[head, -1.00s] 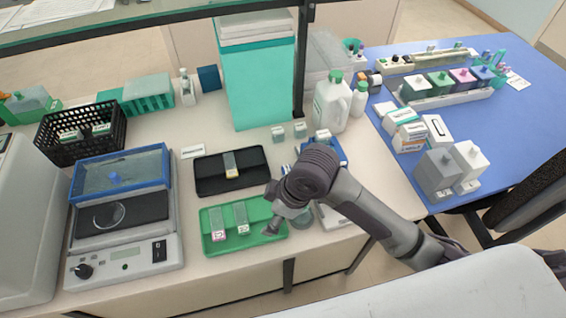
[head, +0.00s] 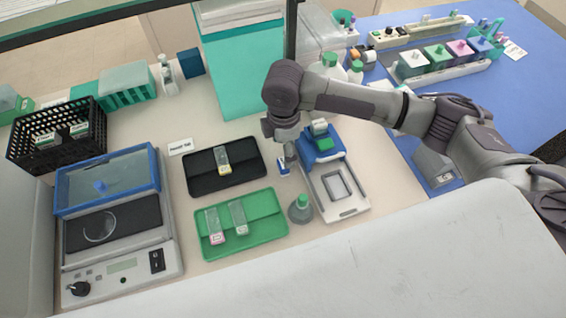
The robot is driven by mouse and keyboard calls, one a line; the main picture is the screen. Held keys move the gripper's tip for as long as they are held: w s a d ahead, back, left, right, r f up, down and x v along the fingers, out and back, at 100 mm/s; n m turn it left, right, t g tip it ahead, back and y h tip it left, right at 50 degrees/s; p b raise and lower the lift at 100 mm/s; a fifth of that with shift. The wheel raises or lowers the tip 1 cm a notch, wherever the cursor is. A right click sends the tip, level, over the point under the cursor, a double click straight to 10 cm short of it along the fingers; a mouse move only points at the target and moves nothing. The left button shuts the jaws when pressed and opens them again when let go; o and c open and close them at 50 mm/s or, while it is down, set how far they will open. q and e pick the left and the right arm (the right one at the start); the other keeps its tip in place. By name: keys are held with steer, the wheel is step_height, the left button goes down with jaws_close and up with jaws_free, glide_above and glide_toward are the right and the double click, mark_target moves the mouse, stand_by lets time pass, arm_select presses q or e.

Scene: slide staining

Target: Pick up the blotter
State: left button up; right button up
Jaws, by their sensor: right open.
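No object is clearly marked as the blotter, and I cannot tell for certain which one it is. A blue piece with a green and white top (head: 322,143) stands at the back end of a pale tray with a square frame (head: 340,190). A small blue and white item (head: 283,167) lies just left of it. My right gripper (head: 284,150) points down above this small item, open, with its fingertips small and partly hidden by the wrist. I cannot tell whether it touches anything. My left gripper is not in view.
A black tray (head: 200,184) and a green tray (head: 262,232) hold slides, left of my right gripper. A grey bottle with a green cap (head: 300,210) stands close to the pale tray. A balance (head: 125,285) and black basket (head: 25,159) are at the left. A teal box (head: 240,70) stands behind.

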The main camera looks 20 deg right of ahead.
steer(key=shift+f, duration=1.05)
steer(key=f+p, duration=0.2)
steer(key=f, duration=0.1)
steer(key=shift+s+a+f, duration=0.1)
steer(key=shift+s+f, duration=0.1)
steer(key=shift+f, duration=0.7)
steer(key=c, duration=1.2)
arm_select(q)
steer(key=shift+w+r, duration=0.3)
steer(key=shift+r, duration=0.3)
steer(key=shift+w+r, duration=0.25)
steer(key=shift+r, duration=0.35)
arm_select(e)
steer(key=shift+r, duration=0.15)
arm_select(q)
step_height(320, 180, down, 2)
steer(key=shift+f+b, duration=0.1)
steer(key=shift+b, duration=0.95)
arm_select(e)
step_height(320, 180, up, 10)
steer(key=shift+f, duration=0.1)
